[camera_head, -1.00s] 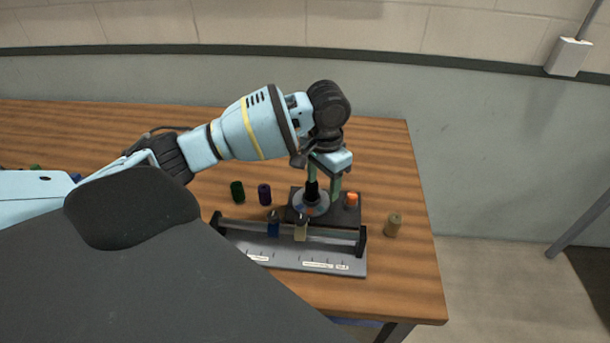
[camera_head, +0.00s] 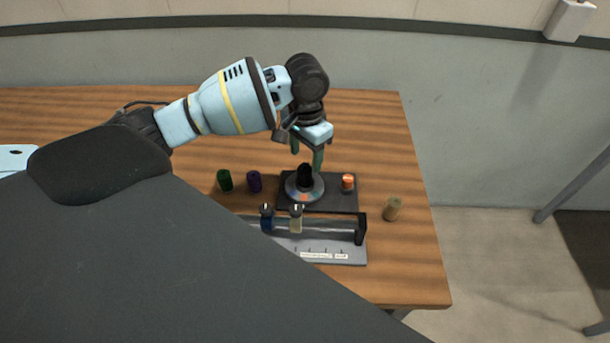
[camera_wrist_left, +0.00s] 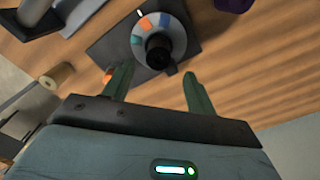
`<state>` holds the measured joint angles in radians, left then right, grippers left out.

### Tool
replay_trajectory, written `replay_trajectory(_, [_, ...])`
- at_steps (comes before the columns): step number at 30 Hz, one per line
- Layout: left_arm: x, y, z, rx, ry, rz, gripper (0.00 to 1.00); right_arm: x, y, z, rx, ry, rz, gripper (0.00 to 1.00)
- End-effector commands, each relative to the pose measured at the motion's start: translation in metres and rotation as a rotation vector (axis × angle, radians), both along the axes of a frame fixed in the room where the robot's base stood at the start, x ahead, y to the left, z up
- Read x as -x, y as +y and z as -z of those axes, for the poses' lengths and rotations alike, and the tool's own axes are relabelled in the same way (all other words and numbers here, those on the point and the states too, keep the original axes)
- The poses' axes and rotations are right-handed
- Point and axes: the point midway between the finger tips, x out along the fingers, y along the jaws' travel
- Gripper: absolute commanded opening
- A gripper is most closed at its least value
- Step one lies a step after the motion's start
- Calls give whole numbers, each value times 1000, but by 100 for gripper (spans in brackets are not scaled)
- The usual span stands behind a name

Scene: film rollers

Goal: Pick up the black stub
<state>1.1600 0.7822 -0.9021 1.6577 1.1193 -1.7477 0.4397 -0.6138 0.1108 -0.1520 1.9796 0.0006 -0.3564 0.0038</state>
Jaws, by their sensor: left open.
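The black stub (camera_head: 305,176) stands upright on a round disc (camera_head: 291,193) with coloured patches, on a dark base plate (camera_head: 335,205). My left gripper (camera_head: 306,161) is open and points down, its green fingers just above and around the stub's top in the head view. In the left wrist view the stub (camera_wrist_left: 158,50) shows end-on, on the disc (camera_wrist_left: 176,31), a little beyond the gap between my open fingertips (camera_wrist_left: 157,73). Nothing is held. I cannot tell whether a finger touches the stub. My right gripper is not in view.
An orange piece (camera_head: 348,182) sits on the plate, right of the disc. A tan roller (camera_head: 392,208) stands farther right. Green (camera_head: 225,180) and purple (camera_head: 254,182) rollers stand left. A grey rack (camera_head: 345,251) with blue and cream pieces lies in front. My dark arm link hides the lower left.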

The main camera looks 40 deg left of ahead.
Motion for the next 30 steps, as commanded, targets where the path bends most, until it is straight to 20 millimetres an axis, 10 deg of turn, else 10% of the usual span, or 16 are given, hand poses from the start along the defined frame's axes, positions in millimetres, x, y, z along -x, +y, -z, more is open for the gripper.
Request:
replay_trajectory(25, [8,-2,52,-1,-4,-1,57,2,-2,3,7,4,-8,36])
replay_trajectory(30, [8,-3,52,-1,-3,0,35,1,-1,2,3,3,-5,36])
